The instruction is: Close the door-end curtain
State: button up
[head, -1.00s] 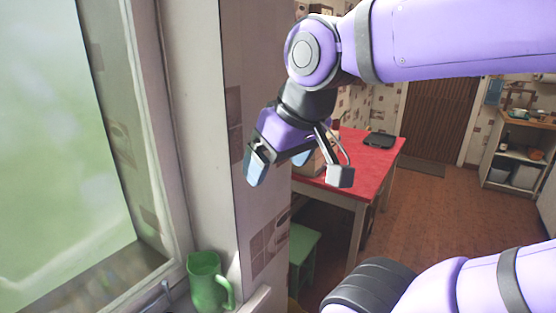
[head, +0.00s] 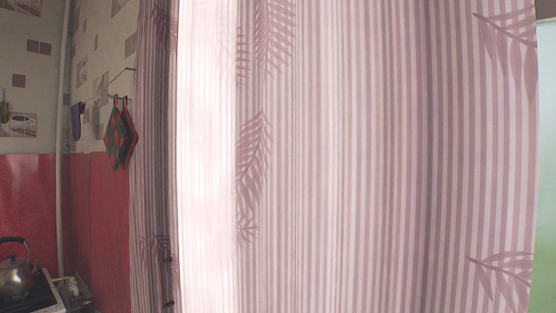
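A pink-and-white striped curtain (head: 340,150) with leaf prints fills most of the head view, hanging in soft folds very close to the camera. Its left part is brightly lit from behind. Its right edge hangs near the right side of the picture, with a strip of pale green window (head: 547,140) beyond it. I cannot tell whether this is the door-end curtain, as no door shows now. My gripper and arm are out of view.
At the left, red-and-green pot holders (head: 121,135) hang from a wall hook. A metal kettle (head: 17,280) stands on a stove (head: 42,300) at the lower left. A pale vertical pipe (head: 59,130) runs up the corner.

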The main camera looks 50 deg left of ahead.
aim_at(332, 155)
jog(key=u, duration=0.5)
jog(key=l+u, duration=0.1)
jog(key=u, duration=0.85)
jog(key=k+u, duration=0.1)
jog(key=u, duration=0.35)
jog(key=i+j+u, duration=0.1)
jog(key=i+j, duration=0.3)
jog(key=j, duration=0.2)
jog(key=i+j, duration=0.45)
jog(key=j, duration=0.15)
jog(key=i+j+u, duration=0.15)
jog(key=i+j, duration=0.3)
jog(key=j, duration=0.15)
